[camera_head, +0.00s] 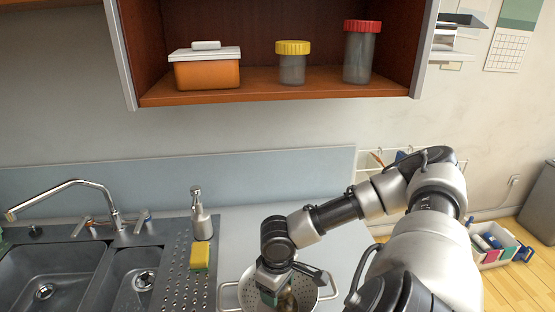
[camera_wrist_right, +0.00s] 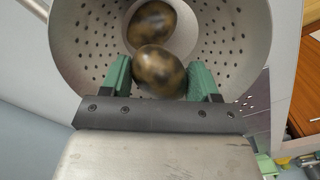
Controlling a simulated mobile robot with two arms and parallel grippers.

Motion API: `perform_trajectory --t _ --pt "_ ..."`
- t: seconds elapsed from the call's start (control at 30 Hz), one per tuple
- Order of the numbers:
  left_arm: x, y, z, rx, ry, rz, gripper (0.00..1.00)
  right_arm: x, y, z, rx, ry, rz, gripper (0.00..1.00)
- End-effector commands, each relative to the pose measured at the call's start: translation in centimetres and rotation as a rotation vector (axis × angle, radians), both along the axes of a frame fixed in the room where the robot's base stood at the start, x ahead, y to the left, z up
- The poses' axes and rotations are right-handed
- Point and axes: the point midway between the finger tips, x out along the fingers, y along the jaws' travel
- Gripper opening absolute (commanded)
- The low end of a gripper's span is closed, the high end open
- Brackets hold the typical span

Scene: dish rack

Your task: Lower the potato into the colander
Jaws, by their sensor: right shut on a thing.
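The metal colander (camera_head: 325,294), with holes in its wall, stands on the counter at the bottom of the head view. It also fills the upper part of the right wrist view (camera_wrist_right: 88,60). My right gripper (camera_head: 276,292) is over the colander, its green fingers shut on a brown mottled potato (camera_wrist_right: 159,72). A second similar potato (camera_wrist_right: 152,24) lies at the colander's bottom, just beyond the held one in the wrist view. I cannot tell whether the held potato touches it or the colander. My left gripper is not in view.
A yellow sponge (camera_head: 200,257) and a soap dispenser (camera_head: 201,215) stand left of the colander, beside the double sink (camera_head: 100,275) with its tap. An open cabinet (camera_head: 270,95) with a box and two jars hangs above.

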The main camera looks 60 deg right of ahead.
Motion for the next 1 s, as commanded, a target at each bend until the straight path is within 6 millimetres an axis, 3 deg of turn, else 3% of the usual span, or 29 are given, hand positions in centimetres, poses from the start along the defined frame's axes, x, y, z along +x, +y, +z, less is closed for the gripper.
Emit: perform_trajectory --t 1.0 --pt "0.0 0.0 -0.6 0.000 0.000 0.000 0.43 0.0 0.0 -1.6 0.001 0.000 0.000 0.36"
